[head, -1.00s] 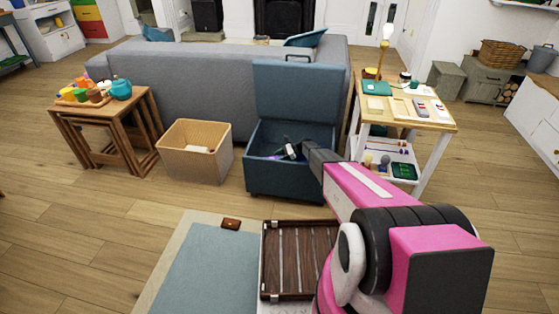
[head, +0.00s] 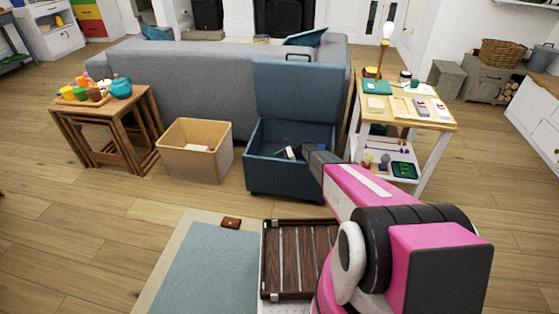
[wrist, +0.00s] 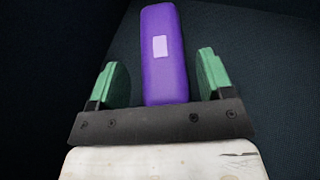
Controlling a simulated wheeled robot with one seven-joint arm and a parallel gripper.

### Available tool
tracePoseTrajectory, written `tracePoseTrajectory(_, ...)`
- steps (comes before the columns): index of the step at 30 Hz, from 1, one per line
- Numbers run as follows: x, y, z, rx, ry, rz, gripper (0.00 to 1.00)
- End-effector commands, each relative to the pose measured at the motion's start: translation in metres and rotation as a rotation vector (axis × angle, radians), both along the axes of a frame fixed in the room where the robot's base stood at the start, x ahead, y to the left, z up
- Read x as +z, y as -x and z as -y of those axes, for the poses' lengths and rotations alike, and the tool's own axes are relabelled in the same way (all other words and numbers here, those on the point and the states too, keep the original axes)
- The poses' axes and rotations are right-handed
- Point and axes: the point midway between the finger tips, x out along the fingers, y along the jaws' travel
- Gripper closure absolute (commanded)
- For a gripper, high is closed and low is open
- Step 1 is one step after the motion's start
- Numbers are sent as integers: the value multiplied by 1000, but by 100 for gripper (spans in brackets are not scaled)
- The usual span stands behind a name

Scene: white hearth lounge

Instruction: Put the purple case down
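The purple case (wrist: 164,50), a long block with a pale lilac patch, shows in the wrist view between the two green fingers of my gripper (wrist: 160,75). A gap shows on each side of the case, so my gripper is open around it. Dark blue surfaces surround the case in the wrist view. In the head view, my gripper (head: 290,152) is inside the open blue storage ottoman (head: 290,178), whose lid (head: 295,92) stands upright. The case is hidden in the head view, and its contact with the ottoman's floor cannot be made out.
A wicker bin (head: 194,160) stands left of the ottoman, and nested wooden tables (head: 140,105) hold a teapot and cups. A side table (head: 440,126) with small items is close on the right. The grey sofa (head: 190,85) is behind.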

Motion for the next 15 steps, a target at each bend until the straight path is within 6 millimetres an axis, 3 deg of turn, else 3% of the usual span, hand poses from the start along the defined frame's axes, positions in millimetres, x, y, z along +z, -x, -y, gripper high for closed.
tracePoseTrajectory(10, 2, 0, 0, 0, 0, 0, 16)
tracePoseTrajectory(15, 15, 0, 4, -1, 0, 0, 16)
